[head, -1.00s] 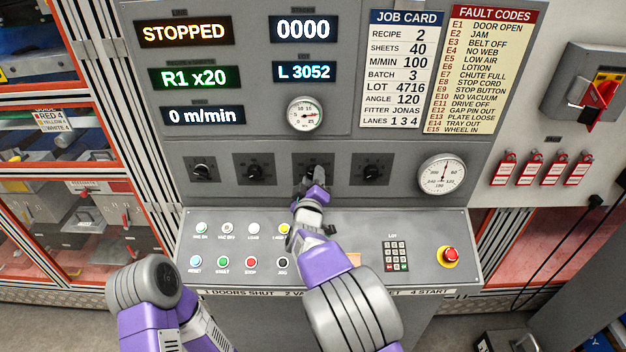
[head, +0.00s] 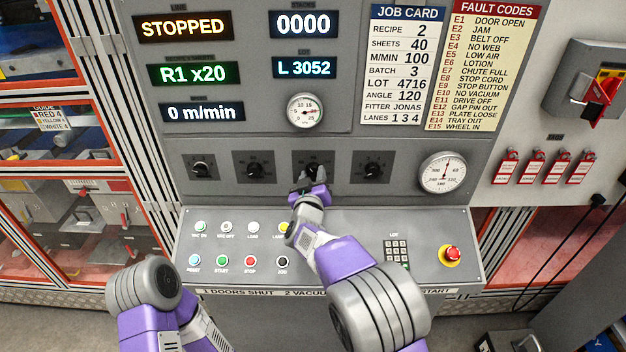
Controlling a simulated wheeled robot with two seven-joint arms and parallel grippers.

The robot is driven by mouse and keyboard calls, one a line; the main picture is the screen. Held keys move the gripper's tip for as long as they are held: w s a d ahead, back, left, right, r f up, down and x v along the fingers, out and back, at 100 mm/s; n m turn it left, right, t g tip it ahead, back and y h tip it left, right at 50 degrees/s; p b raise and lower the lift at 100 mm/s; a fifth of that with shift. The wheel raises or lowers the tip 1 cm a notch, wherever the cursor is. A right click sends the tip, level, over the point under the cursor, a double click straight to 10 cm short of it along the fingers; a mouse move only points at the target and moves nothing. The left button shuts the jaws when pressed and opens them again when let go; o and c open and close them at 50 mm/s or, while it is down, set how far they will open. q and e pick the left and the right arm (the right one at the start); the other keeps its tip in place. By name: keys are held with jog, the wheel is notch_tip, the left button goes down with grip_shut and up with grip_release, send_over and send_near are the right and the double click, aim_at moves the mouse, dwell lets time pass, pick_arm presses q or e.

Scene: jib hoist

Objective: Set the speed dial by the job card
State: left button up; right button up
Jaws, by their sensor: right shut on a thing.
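The job card (head: 403,66) on the upper panel reads recipe 2, sheets 40, M/MIN 100, batch 3, lot 4716, angle 120, fitter Jonas, lanes 1 3 4. A row of black dials sits below: the first (head: 202,167), the second (head: 254,169), the third (head: 313,170) and the fourth (head: 373,170). Their labels are too small to read. My right gripper (head: 311,180) is shut on the third dial's knob and partly hides it. The speed display (head: 203,113) reads 0 m/min. Only part of my left arm shows at lower left; its gripper is out of view.
Other displays show STOPPED (head: 184,28), R1 x20, 0000 and L 3052. Below the dials are several coloured push buttons (head: 250,261), a keypad (head: 397,255) and a red stop button (head: 453,253). Red lockout tags (head: 505,168) hang at right beside a red rotary switch (head: 598,97).

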jog(key=m+b, duration=0.1)
jog(key=m, duration=0.3)
jog(key=shift+m+b, duration=0.3)
jog(key=shift+b, duration=0.05)
jog(key=m+b, duration=0.2)
jog(key=m, duration=0.2)
jog(key=shift+g+y, duration=0.3)
jog(key=m+b, duration=0.3)
jog(key=m, duration=0.1)
jog(key=shift+y, duration=0.3)
jog(key=m+b, duration=0.3)
jog(key=m, duration=0.1)
jog(key=shift+m+y, duration=0.3)
jog(key=shift+r, duration=0.1)
jog(key=o, duration=1.1)
jog(key=shift+c, duration=0.2)
jog(key=shift+s, duration=0.1)
